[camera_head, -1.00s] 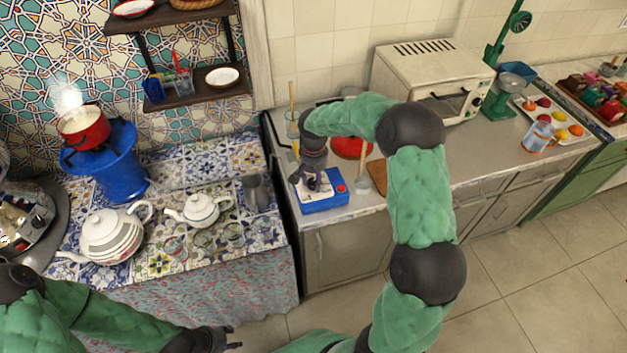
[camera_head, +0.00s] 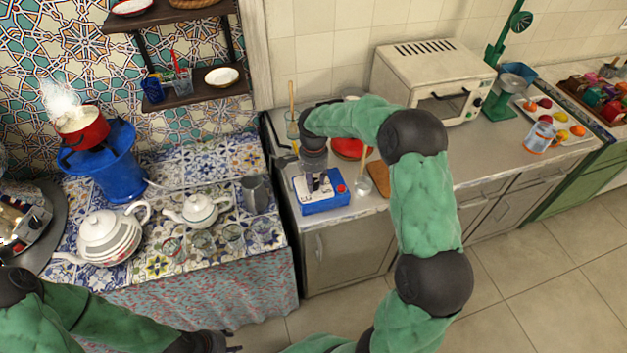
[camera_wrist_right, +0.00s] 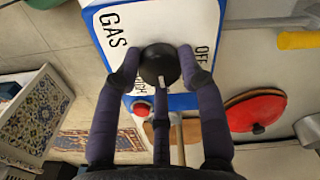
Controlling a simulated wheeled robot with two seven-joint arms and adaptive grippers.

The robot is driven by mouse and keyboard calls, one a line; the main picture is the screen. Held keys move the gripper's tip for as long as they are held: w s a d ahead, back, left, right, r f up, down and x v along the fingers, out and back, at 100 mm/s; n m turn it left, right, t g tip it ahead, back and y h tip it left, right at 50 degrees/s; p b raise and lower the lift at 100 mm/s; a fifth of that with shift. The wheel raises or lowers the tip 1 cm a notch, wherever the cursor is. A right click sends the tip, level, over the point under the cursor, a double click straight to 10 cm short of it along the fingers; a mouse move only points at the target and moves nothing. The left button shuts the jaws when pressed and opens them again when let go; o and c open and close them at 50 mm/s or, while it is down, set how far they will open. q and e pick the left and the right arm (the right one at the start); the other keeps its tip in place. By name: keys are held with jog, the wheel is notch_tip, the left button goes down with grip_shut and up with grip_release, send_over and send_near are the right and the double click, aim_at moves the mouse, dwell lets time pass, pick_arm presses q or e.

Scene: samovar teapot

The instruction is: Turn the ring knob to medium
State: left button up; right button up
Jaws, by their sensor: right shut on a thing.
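A blue box with a white top (camera_head: 325,203) stands on the grey counter. In the right wrist view its white panel (camera_wrist_right: 170,16) reads GAS and OFF, with another label partly covered. A round black knob (camera_wrist_right: 158,62) sits on the panel, with a pale mark on its lower edge in that view. My right gripper (camera_head: 318,186) points down over the box. Its fingers, also in the right wrist view (camera_wrist_right: 160,72), are closed around the knob. My left gripper (camera_head: 225,347) is at the bottom edge of the head view, mostly cut off.
A red button (camera_head: 341,188) is on the box. A steaming red pot (camera_head: 83,128) sits on a blue burner (camera_head: 122,170) at the left. Teapots stand on the tiled table.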

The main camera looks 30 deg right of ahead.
aim_at(314, 182)
jog(key=shift+m, duration=0.3)
dwell(0.4)
jog(key=o, duration=1.2)
jog(key=shift+c, duration=0.2)
notch_tip(314, 182, up, 12)
